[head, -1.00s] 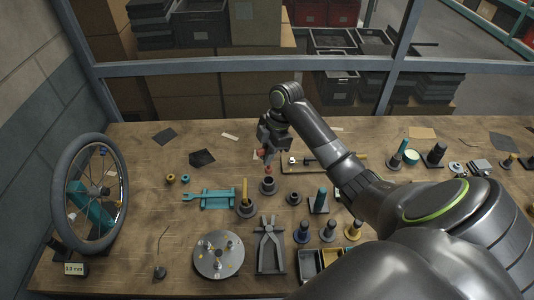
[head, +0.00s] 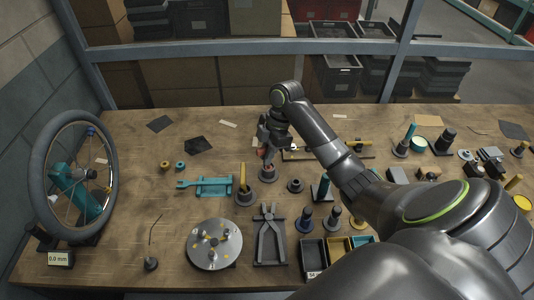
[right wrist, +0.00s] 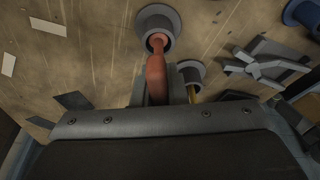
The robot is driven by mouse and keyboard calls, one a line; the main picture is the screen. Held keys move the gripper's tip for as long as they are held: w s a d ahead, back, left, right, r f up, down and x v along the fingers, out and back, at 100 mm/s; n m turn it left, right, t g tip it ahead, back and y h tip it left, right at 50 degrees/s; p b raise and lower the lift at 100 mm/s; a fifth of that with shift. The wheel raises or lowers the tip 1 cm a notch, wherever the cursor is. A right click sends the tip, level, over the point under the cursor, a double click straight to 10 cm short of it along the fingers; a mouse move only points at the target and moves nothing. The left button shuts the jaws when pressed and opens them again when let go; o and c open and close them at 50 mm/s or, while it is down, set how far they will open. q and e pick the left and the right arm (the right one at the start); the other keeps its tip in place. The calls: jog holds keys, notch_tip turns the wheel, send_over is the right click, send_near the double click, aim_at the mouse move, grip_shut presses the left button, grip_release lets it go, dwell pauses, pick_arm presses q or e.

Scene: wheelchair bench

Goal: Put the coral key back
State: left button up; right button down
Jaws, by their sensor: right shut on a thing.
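The coral key (right wrist: 156,75) is upright in my right gripper. In the right wrist view its tip reaches into the opening of a dark round holder (right wrist: 150,22). In the head view my right gripper (head: 267,153) is shut on the key, just above that holder (head: 267,174), and hides most of the key. How deep the tip sits in the holder I cannot tell. My left gripper is in none of the views.
A holder with a yellow-handled tool (head: 243,197) stands close at the left, and an empty round holder (head: 295,185) at the right. Pliers in a tray (head: 268,240), a round metal plate (head: 214,245) and a spoked wheel (head: 73,177) are nearby.

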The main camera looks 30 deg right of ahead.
jog(key=shift+f, duration=0.6)
jog(key=c, duration=1.4)
grip_release()
jog(key=shift+o, duration=0.2)
jog(key=v, duration=0.8)
jog(key=p+v, duration=0.7)
jog(key=v, duration=0.2)
jog(key=shift+r, duration=0.25)
jog(key=shift+f, duration=0.1)
